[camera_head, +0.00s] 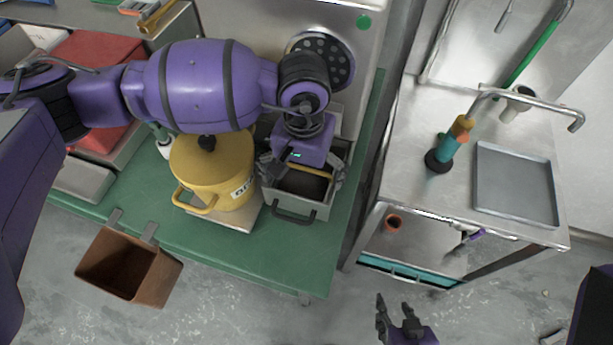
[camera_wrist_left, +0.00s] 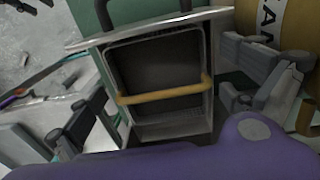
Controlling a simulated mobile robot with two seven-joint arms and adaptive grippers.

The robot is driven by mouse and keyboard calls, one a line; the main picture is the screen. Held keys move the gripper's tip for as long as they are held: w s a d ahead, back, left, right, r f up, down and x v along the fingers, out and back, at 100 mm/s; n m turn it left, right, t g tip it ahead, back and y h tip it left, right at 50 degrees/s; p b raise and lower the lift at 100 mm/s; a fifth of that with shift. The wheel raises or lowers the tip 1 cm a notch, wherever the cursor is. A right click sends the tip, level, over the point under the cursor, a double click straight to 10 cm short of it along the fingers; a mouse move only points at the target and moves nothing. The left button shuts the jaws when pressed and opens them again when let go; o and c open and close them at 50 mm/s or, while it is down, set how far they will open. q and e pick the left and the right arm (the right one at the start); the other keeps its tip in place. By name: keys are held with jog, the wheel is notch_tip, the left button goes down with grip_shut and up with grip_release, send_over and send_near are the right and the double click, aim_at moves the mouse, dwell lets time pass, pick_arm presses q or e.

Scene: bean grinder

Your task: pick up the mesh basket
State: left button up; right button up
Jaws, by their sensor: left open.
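The mesh basket (camera_wrist_left: 155,60) is dark inside with a light rim, and a yellow-tan handle bar (camera_wrist_left: 165,94) crosses it in the left wrist view. It sits in a grey metal box (camera_head: 316,208) with a dark front handle on the green bench. My left gripper (camera_head: 301,175) is above the basket, pointing down. Its fingers are spread on either side of the handle bar and hold nothing. In the head view the gripper hides part of the basket. My right gripper (camera_head: 395,312) is low at the bottom, fingers apart and empty, away from the basket.
A yellow pot (camera_head: 212,172) stands close left of the metal box. A brown bin (camera_head: 128,265) hangs at the bench's front edge. A steel machine (camera_head: 375,30) rises behind. A steel table (camera_head: 410,150) with a grey tray (camera_head: 515,184) stands right, across a gap.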

pick_arm(q)
jog(key=shift+f, duration=0.3)
jog(key=shift+c, duration=0.5)
jog(key=c, duration=1.2)
